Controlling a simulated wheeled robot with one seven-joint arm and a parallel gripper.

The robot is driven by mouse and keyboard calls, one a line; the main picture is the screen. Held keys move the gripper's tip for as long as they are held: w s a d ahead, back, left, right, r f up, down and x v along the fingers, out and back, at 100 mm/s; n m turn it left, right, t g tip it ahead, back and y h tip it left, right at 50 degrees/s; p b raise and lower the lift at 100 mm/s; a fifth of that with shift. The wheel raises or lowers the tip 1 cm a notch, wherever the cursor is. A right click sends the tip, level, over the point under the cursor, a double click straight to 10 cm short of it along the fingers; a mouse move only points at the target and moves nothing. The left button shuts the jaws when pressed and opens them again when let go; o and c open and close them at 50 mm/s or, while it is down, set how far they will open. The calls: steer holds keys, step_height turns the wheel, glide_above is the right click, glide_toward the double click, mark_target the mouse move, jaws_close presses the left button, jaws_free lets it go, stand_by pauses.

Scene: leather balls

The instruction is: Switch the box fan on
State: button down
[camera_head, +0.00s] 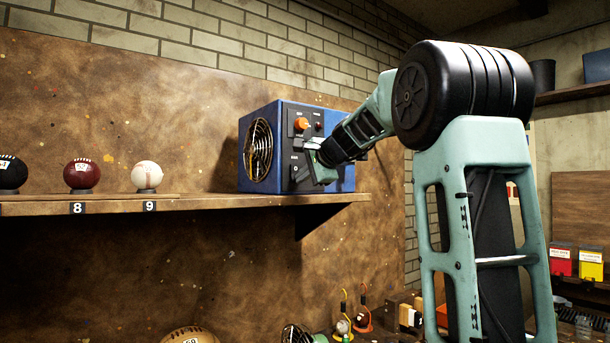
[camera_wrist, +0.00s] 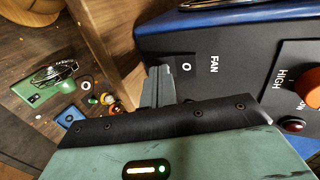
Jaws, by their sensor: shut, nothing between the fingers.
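The box fan (camera_head: 287,116) is a blue box on the wall shelf, with a round wire grille (camera_head: 258,150) on its left face. Its black front panel has an orange knob (camera_head: 301,124) and a small red lamp (camera_head: 319,126). In the wrist view the panel (camera_wrist: 223,40) shows a FAN label and an "O" mark, with the knob (camera_wrist: 312,88) labelled HIGH at right. My gripper (camera_head: 313,172) is shut and empty at the lower part of the panel. Its fingertips (camera_wrist: 164,82) are beside the "O" mark; contact is unclear. I cannot see the switch clearly.
The shelf (camera_head: 215,203) carries a black ball (camera_head: 11,172), a dark red ball (camera_head: 81,173) and a white ball (camera_head: 147,175) left of the fan. The brown wall board is close behind. Below are a bench with small items and a tan ball (camera_head: 190,336).

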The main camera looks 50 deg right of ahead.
steer(key=shift+w+f+b, duration=0.2)
steer(key=shift+f+b, duration=0.05)
steer(key=shift+b, duration=0.1)
steer(key=shift+r, duration=0.25)
steer(key=shift+r+p, duration=0.8)
steer(key=shift+r, duration=0.2)
steer(key=shift+f, duration=0.15)
steer(key=shift+s, duration=0.1)
